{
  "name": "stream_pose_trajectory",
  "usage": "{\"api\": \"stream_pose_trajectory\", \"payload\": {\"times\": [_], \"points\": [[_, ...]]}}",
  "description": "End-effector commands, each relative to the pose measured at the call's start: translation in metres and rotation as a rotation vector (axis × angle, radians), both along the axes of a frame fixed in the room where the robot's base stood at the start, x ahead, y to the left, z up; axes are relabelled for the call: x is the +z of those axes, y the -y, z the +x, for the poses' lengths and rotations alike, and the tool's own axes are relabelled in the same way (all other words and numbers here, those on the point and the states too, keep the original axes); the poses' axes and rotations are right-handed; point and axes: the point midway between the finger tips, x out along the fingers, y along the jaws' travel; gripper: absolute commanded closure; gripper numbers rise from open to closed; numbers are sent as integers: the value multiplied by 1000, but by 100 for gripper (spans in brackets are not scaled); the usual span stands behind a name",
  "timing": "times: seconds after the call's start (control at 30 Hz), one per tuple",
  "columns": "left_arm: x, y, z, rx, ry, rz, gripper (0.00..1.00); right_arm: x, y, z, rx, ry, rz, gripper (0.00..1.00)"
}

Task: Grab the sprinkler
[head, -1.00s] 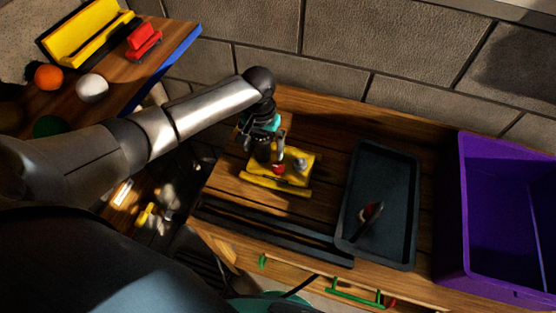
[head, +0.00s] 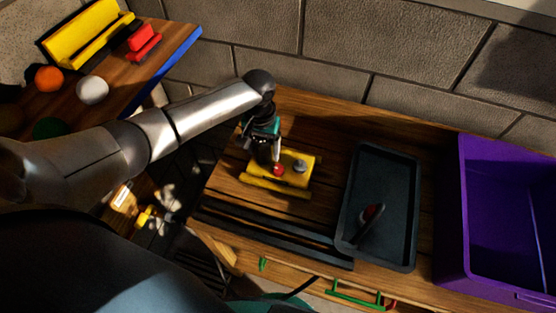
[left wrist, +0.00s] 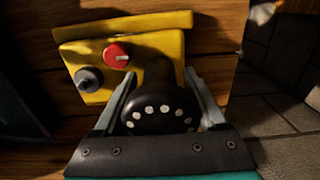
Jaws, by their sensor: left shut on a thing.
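The sprinkler (left wrist: 158,110) shows in the left wrist view as a dark, rounded head with a row of white dots and a dark neck behind it. My left gripper (left wrist: 160,80) has a finger on each side of it and is shut on it. In the head view my left gripper (head: 264,152) is at the left part of the wooden bench, beside a yellow block, and mostly hides the sprinkler. My right gripper is not in view.
The yellow block (head: 296,179) has a red knob and a grey knob; it also shows in the left wrist view (left wrist: 150,45). A dark tray (head: 350,190) holds a red-and-dark item. A purple bin (head: 450,215) stands at right. A block wall (head: 380,45) bounds the back.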

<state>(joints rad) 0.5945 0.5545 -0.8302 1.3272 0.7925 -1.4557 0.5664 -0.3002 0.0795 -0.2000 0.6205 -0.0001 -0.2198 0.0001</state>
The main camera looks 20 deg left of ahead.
Motion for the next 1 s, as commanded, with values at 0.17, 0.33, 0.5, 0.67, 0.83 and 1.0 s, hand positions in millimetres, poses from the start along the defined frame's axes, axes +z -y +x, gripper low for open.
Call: {"api": "stream_pose_trajectory", "payload": {"times": [0.17, 0.33, 0.5, 0.67, 0.83, 1.0], "points": [[1, 0, 0, 1, 1, 0, 100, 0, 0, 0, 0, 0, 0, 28], [1, 0, 1, 1, 3, -1, 100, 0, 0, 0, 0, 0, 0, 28], [3, 0, 1, 1, 3, -1, 100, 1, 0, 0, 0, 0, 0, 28], [14, 0, 2, 1, 4, -2, 100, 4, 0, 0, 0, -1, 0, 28], [41, 0, 2, -1, 6, -3, 100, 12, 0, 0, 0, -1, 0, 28], [82, 0, 2, 0, 8, -2, 100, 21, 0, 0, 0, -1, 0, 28]]}}
